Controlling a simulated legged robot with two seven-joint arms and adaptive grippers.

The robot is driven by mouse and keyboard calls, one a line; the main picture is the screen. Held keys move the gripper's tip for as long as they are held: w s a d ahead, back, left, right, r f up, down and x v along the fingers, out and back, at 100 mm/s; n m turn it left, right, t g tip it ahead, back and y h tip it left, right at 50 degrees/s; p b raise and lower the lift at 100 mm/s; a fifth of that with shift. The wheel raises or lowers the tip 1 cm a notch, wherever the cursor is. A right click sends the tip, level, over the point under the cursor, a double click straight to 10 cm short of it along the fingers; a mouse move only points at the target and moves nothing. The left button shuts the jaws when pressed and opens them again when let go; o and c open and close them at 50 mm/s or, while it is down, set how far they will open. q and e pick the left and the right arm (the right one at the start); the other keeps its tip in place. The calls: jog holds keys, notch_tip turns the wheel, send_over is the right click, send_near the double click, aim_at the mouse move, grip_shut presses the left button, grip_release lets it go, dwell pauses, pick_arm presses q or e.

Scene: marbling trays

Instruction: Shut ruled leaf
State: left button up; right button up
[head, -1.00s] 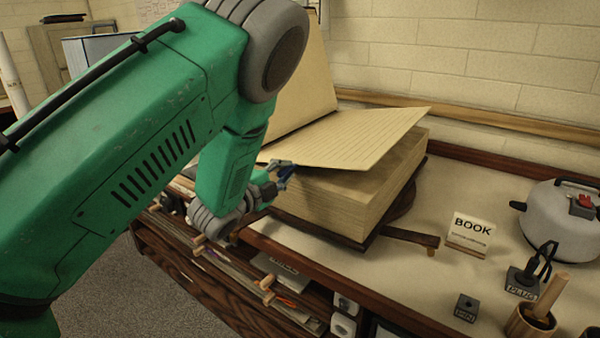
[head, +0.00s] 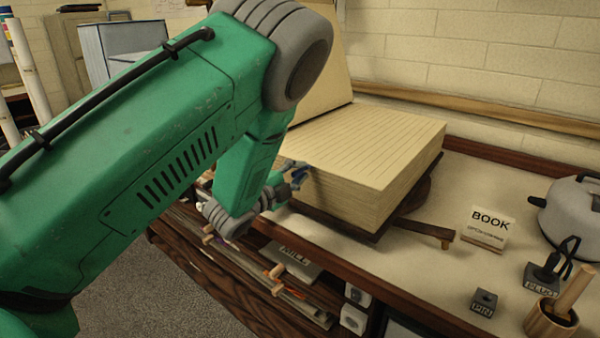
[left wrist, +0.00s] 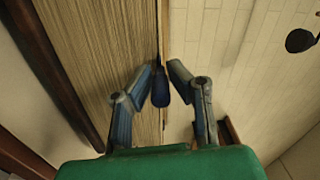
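The ruled leaf (head: 372,142) is a cream sheet with lines and lies flat on top of the thick page block (head: 345,200) of the open book. In the left wrist view the striped page edges (left wrist: 95,50) fill the left side. My left gripper (head: 298,169) is at the near left corner of the block, close beside the leaf's edge. My right gripper is out of view.
The raised part of the book (head: 322,82) leans behind the leaf. A BOOK sign (head: 489,226), a grey pot (head: 573,210), a PIN block (head: 483,301) and a wooden cup (head: 549,322) stand to the right. Drawers or shelves lie below the bench's front edge (head: 335,264).

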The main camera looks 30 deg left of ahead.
pick_arm(q)
jog(key=o, duration=0.4)
jog(key=shift+s+f, duration=0.15)
jog(key=shift+f, duration=0.2)
jog(key=shift+r, duration=0.1)
jog(key=s, duration=0.8)
jog(key=s+a, duration=0.1)
jog(key=s, duration=0.2)
jog(key=shift+s, duration=0.4)
